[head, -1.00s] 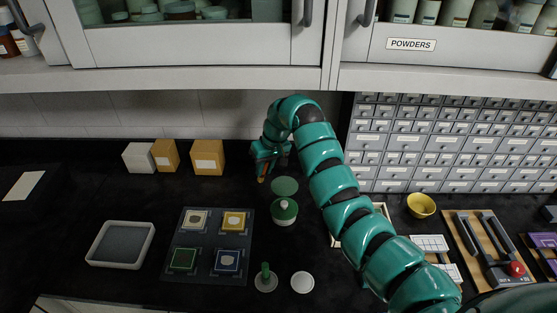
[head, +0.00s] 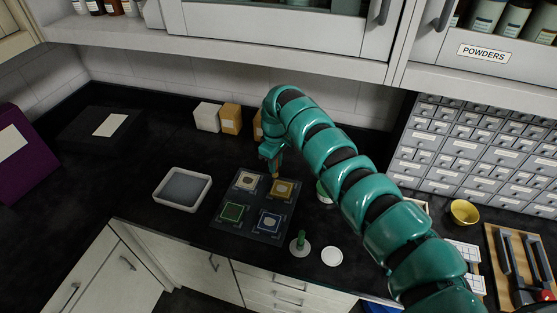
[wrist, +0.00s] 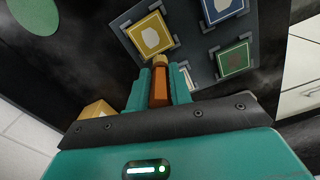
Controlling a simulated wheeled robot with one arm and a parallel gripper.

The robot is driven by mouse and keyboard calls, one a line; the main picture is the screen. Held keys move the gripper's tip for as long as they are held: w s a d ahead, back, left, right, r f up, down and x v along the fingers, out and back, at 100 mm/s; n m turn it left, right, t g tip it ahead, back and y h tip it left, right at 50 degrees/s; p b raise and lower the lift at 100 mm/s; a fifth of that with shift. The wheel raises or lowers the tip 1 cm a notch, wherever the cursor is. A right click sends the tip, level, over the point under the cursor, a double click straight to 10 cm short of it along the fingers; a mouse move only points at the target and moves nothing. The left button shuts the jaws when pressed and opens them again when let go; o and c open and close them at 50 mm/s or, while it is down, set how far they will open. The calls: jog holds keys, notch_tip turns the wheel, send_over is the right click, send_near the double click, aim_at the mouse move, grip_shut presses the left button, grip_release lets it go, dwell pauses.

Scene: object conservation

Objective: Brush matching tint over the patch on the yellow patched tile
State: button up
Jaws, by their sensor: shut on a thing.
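My gripper (head: 271,157) is shut on a small brush with an orange-brown handle (wrist: 160,90) and a pale tan tip. The yellow patched tile (head: 283,190) sits at the back right of a dark tile board (head: 251,205), with a pale irregular patch in its middle. It also shows in the wrist view (wrist: 150,35), beyond the brush tip. The brush hangs tip down over the board's back edge, close behind the yellow tile; I cannot tell if it touches anything. A green pot (head: 323,191) is mostly hidden by my arm.
The board also holds a beige tile (head: 248,181), a green tile (head: 232,212) and a blue tile (head: 269,222). A white-rimmed tray (head: 183,188) lies left. A green-handled stamp (head: 300,243) and white disc (head: 331,257) stand in front right. Boxes (head: 231,118) stand behind.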

aim_at(277, 176)
jog(key=shift+f+b, duration=0.55)
jog(key=shift+f, duration=1.4)
jog(key=shift+f+b, duration=1.3)
jog(key=shift+f, duration=0.3)
jog(key=shift+f, duration=0.2)
jog(key=shift+d+r, duration=0.1)
jog(key=shift+d, duration=0.1)
jog(key=shift+s+d+p, duration=0.3)
jog(key=shift+d+p, duration=0.3)
jog(key=shift+p, duration=0.5)
jog(key=shift+d+p, duration=0.2)
jog(key=shift+p, duration=0.1)
jog(key=shift+s+d+p, duration=0.2)
jog(key=shift+d+p, duration=0.3)
jog(key=shift+p, duration=0.15)
jog(key=shift+s+d+p, duration=0.15)
jog(key=shift+d+p, duration=0.35)
jog(key=shift+p, duration=0.1)
